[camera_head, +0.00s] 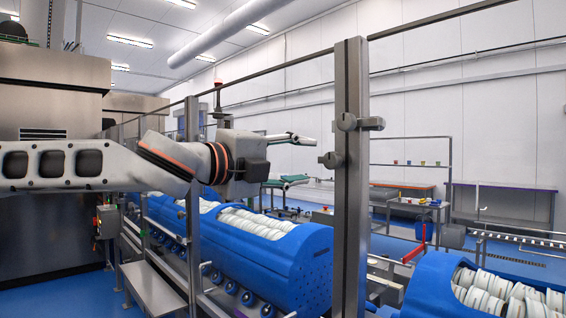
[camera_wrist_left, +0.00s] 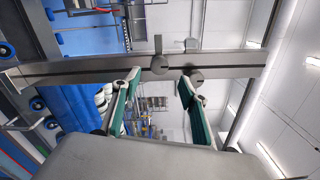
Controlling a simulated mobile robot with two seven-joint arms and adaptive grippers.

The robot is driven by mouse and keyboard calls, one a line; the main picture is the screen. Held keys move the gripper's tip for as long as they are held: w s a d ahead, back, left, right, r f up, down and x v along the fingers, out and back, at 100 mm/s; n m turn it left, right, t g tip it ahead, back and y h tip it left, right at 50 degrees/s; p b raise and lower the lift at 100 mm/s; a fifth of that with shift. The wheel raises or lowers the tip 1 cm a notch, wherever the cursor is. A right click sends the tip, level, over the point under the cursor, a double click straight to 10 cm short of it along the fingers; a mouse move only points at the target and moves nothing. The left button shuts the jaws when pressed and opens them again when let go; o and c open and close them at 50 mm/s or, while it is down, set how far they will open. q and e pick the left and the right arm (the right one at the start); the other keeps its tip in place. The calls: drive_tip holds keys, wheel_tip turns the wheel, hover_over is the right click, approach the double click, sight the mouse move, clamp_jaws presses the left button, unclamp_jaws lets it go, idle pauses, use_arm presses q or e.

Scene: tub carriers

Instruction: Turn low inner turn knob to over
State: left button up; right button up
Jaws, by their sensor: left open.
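The low turn knob (camera_head: 331,160) is a small grey metal knob on the left side of the upright steel post (camera_head: 351,220). Another knob (camera_head: 347,122) sits higher on the post. In the left wrist view the post lies sideways; the low knob (camera_wrist_left: 160,64) shows between the fingertips, the higher knob (camera_wrist_left: 197,75) to its right. My left gripper (camera_head: 308,140) comes from the left, level between the two knob heights, just short of the post. It is open and empty, its green-padded fingers (camera_wrist_left: 160,82) spread towards the post. No contact with a knob is visible.
Thin rails (camera_head: 440,22) run from the post top. Blue tub carriers (camera_head: 300,265) with white rolls stand behind and below the post. A steel step (camera_head: 152,290) is at lower left, and a second blue carrier (camera_head: 430,290) is at lower right.

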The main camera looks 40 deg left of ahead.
use_arm(q)
drive_tip(key=shift+s+a, duration=0.15)
drive_tip(key=shift+s, duration=1.95)
